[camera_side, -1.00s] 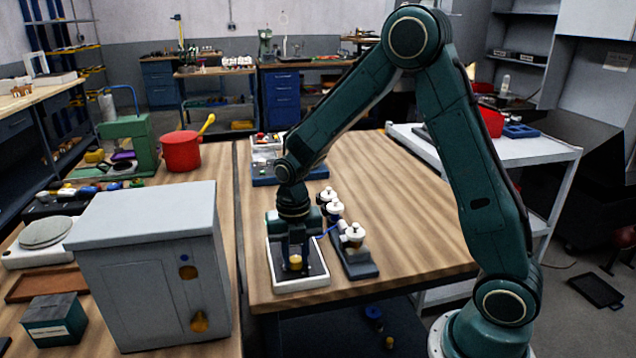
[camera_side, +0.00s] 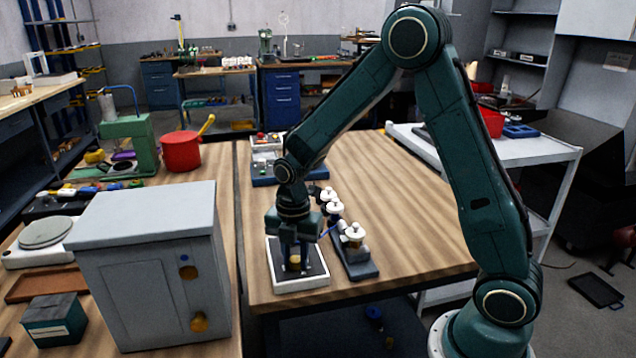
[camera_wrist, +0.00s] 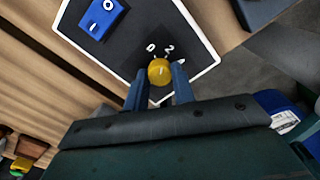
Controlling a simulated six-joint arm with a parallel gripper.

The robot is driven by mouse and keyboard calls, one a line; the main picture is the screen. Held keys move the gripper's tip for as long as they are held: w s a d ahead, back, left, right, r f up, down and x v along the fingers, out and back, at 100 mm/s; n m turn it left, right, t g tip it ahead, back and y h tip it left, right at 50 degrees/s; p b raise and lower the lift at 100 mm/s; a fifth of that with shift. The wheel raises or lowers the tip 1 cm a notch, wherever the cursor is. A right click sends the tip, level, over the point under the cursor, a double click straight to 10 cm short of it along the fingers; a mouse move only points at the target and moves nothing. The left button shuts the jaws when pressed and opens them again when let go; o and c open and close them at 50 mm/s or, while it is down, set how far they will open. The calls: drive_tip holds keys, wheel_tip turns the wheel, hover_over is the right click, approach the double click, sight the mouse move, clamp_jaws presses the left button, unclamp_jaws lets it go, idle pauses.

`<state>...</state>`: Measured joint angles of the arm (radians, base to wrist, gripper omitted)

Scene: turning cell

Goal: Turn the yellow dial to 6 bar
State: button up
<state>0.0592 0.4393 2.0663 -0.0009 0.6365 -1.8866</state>
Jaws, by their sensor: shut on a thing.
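The yellow dial (camera_wrist: 159,71) sits on a dark panel with a white rim (camera_wrist: 207,47). My gripper (camera_wrist: 160,82) is shut on it, one finger on each side. White numerals 0, 2 and what looks like 4 show beside the dial; the rest of the scale is hidden by my fingers and gripper body. A faint light mark shows on the dial, but I cannot tell which number it points to. In the side view, my gripper (camera_side: 295,258) points straight down over the panel (camera_side: 302,284), around the yellow dial (camera_side: 294,262).
A blue switch block (camera_wrist: 102,18) with white marks is on the same panel. A dark base with white-topped fittings (camera_side: 353,235) stands close to the panel's right. A grey cabinet (camera_side: 150,255) stands left. The wooden bench (camera_side: 410,220) is clear further right.

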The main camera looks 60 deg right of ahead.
sight(296, 258)
drive_tip(key=m, duration=0.5)
drive_tip(key=shift+m, duration=0.4)
drive_tip(key=m, duration=1)
drive_tip(key=shift+d+m, duration=0.1)
drive_tip(key=shift+m, duration=2.5)
drive_tip(key=o, duration=1)
wheel_tip(296, 258, up, 14)
drive_tip(key=shift+f, duration=0.1)
